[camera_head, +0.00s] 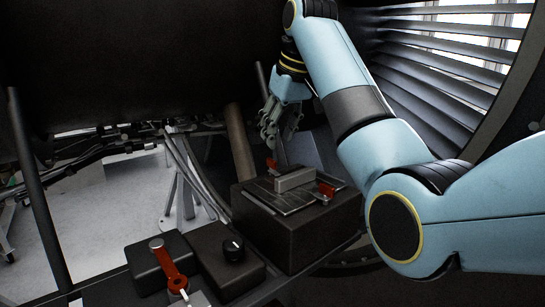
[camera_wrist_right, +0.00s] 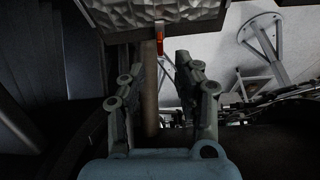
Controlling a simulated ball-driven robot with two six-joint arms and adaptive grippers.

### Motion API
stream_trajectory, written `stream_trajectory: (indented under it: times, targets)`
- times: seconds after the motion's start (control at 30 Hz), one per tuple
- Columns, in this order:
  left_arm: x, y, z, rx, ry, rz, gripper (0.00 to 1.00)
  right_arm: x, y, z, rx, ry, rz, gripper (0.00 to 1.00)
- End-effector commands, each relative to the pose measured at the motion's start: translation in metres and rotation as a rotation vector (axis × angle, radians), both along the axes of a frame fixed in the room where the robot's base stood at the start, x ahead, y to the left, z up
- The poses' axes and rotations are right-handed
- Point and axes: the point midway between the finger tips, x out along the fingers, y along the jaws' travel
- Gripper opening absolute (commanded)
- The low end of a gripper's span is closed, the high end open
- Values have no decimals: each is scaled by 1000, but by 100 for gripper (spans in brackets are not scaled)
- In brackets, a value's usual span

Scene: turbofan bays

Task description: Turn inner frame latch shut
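A dark box (camera_head: 300,232) carries a panel with a grey block (camera_head: 295,179) on top. A small red latch (camera_head: 272,163) sits at the panel's far edge, and a second red latch (camera_head: 326,190) at its right edge. I cannot tell by any label which is the inner frame latch. My right gripper (camera_head: 270,138) hangs just above and beyond the far red latch. In the right wrist view its fingers (camera_wrist_right: 164,62) are apart with nothing between them, and a red latch (camera_wrist_right: 160,43) shows just past the tips. My left gripper is not in view.
A larger red lever (camera_head: 168,262) stands on a dark box at the front left, beside a black knob (camera_head: 233,249). A brown pipe (camera_head: 239,143) rises left of my right gripper. Louvred slats (camera_head: 440,75) lie right. Pale floor shows left.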

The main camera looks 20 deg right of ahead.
Motion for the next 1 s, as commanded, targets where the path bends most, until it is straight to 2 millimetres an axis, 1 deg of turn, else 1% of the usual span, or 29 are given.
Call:
stream_trajectory:
  times: [0.03, 0.1, 0.2, 0.33, 0.5, 0.73, 0.77, 0.9, 1.0]
  targets:
    - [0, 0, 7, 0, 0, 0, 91, 3, 1, -8, 0, 6, 0, 32]
    - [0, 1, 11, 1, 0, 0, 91, 9, 2, -20, 0, 4, 0, 32]
    - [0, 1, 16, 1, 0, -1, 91, 15, 4, -37, 0, 3, 1, 32]
    - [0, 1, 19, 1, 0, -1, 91, 22, 5, -53, -1, 2, 1, 32]
    - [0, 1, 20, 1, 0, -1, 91, 26, 6, -62, -1, 0, 2, 32]
    - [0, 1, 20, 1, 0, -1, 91, 26, 6, -63, -1, -1, 2, 32]
    - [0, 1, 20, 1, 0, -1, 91, 26, 6, -63, -1, -1, 2, 29]
    - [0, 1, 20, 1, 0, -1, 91, 26, 6, -63, -1, -1, 2, 11]
    - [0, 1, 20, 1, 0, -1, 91, 26, 6, -63, -1, -1, 2, 0]
